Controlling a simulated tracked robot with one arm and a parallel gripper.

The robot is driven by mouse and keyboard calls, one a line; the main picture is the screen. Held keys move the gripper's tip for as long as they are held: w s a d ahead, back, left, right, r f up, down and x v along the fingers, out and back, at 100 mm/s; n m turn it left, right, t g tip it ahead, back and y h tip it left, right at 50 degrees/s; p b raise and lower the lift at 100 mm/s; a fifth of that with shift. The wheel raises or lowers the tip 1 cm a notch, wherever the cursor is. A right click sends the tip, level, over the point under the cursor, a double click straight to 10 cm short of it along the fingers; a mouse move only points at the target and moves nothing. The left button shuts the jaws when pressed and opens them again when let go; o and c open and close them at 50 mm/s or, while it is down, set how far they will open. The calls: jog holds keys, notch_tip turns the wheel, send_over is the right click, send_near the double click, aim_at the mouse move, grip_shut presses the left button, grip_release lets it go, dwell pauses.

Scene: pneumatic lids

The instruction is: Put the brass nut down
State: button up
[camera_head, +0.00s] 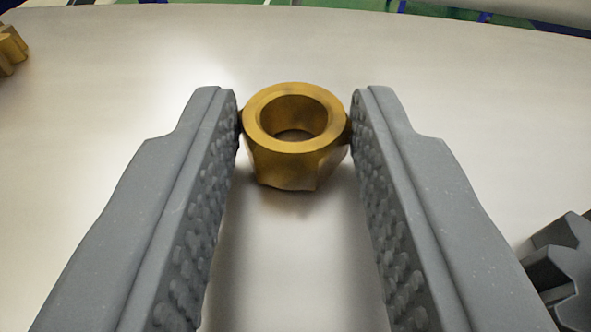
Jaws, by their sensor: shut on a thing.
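The brass nut (295,165) is a gold-coloured ring with a round hole and a faceted lower body. It is at the upper middle of the view, hole facing up. My gripper (295,120) is shut on it, with the tips of the two grey studded fingers against its left and right sides. A soft shadow lies on the pale surface under the nut. I cannot tell whether the nut touches the surface or is just above it.
The pale tabletop (150,60) is clear around the nut. A brass toothed part (10,48) is at the far left edge. A dark grey toothed part (562,265) is at the right edge, close to my right finger. The table's far edge runs along the top, with green floor beyond.

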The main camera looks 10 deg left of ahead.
jog(key=o, duration=1)
jog(key=shift+s+r, duration=0.15)
jog(key=shift+s, duration=0.35)
jog(key=p+v, duration=0.2)
jog(key=v, duration=0.9)
